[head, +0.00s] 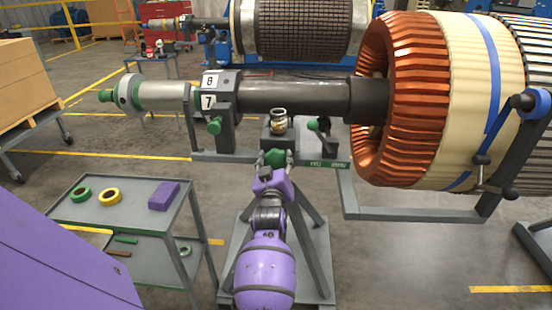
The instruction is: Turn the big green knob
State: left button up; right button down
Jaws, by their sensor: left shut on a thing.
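The big green knob (274,157) sits low on the front of the rotor stand, below a small brass-coloured fitting (279,122). My left gripper (271,167) reaches up from the bottom middle and is shut on this knob from the near side. The fingers and wrist hide part of the knob, and its turn angle cannot be told. A smaller green knob (214,126) sticks out below the block with the number plates 8 and 7, up and left of my gripper. My right gripper is out of view.
A dark shaft (290,97) runs above the gripper to a copper-wound rotor (405,95) on the right. A black lever with a green end (316,124) is close by on the right. A grey cart (130,210) with rings and a purple block stands left.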

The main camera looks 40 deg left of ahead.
pick_arm(q)
jog(key=shift+d+n+p, duration=0.1)
jog(key=shift+n+p, duration=0.25)
jog(key=shift+n, duration=0.35)
jog(key=shift+n, duration=0.3)
jog(key=shift+r, duration=0.1)
jog(key=o, duration=1.1)
jog(key=shift+w, duration=0.1)
